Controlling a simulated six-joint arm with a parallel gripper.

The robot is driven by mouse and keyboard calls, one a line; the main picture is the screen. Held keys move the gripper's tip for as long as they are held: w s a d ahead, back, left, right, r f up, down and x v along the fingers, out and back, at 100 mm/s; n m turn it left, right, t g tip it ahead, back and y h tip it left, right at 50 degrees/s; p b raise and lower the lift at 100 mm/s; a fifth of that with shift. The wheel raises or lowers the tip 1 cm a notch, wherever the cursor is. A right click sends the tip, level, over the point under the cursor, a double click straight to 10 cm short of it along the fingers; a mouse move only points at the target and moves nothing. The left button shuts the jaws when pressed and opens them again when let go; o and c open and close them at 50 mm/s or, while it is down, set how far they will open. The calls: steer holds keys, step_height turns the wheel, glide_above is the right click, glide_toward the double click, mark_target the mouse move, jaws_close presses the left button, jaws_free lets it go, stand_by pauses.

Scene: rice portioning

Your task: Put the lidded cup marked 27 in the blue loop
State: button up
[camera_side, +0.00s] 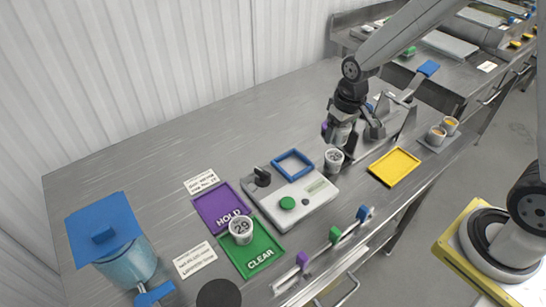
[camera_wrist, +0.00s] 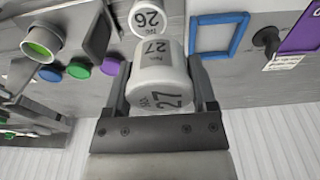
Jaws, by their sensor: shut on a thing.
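My gripper (camera_wrist: 160,95) is shut on a white lidded cup marked 27 (camera_wrist: 158,68), with one finger on each side of it. In the side view my gripper (camera_side: 341,140) holds it above the bench, partly hidden by the fingers.
The pale device (camera_side: 318,208) has a green button (camera_side: 287,203) and a dark knob (camera_side: 262,176). A cup marked 29 (camera_side: 241,230) stands by the purple HOLD mat (camera_side: 212,204) and green CLEAR mat (camera_side: 262,245). A yellow tray (camera_side: 394,166) is empty. Cups of orange contents (camera_side: 437,135) stand right.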

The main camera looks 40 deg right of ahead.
steer(key=shift+s+d+r, duration=0.3)
steer(key=shift+s+r, duration=0.05)
steer(key=shift+s, duration=0.25)
steer(key=shift+s+d+r, duration=0.25)
steer(key=shift+s+r, duration=0.05)
steer(key=shift+s, duration=0.25)
steer(key=w+f, duration=0.4)
steer(key=w, duration=0.5)
glide_toward(305, 146)
steer(key=shift+s+f, duration=0.4)
steer(key=shift+f, duration=0.45)
steer(key=shift+w+f, duration=0.6)
steer(key=shift+f, duration=0.1)
steer(key=shift+w+f, duration=0.15)
steer(key=shift+f, duration=1.6)
steer(key=shift+f, duration=0.1)
